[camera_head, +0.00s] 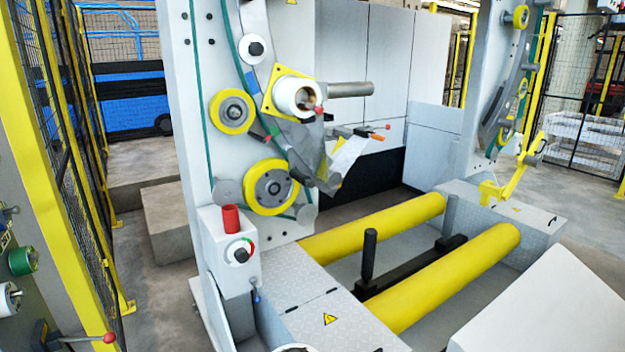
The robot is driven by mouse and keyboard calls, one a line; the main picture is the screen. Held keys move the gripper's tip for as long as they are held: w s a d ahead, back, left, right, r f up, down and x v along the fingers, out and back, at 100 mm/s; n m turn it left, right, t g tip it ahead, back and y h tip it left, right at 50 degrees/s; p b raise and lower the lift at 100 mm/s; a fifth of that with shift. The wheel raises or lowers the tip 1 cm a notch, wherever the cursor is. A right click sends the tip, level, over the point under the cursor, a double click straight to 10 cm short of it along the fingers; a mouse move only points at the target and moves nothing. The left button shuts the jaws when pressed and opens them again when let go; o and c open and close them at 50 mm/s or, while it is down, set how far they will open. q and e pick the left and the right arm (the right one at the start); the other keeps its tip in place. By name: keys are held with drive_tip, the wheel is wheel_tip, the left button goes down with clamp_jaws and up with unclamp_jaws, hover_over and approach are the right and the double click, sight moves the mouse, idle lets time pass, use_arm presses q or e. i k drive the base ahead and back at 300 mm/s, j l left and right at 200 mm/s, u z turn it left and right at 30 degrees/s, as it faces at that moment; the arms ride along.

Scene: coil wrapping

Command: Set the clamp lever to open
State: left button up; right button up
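Several levers show, and I cannot tell for certain which is the clamp lever. One lever with an orange grip (375,136) sticks out to the right beside the loose film end on the wrapping machine. A lever with a red knob (109,338) is at the bottom left, pointing right, by the grey panel. I cannot read any lever's open or closed setting. Neither of my grippers is in view.
Two yellow rollers (460,275) lie across the machine bed, with a black upright post (369,254) between them. A control box (241,255) with a red cylinder stands in front. Yellow-framed mesh fencing (68,150) runs along the left. A white panel (550,305) fills the lower right.

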sight(366, 128)
drive_tip(key=i+l+u, duration=0.1)
drive_tip(key=u, duration=0.3)
drive_tip(key=l+u, duration=0.25)
drive_tip(key=u, duration=0.15)
drive_tip(key=i+l+u, duration=0.1)
drive_tip(key=l+u, duration=0.65)
drive_tip(key=l, duration=0.45)
drive_tip(key=l+u, duration=0.1)
drive_tip(key=l, duration=0.9)
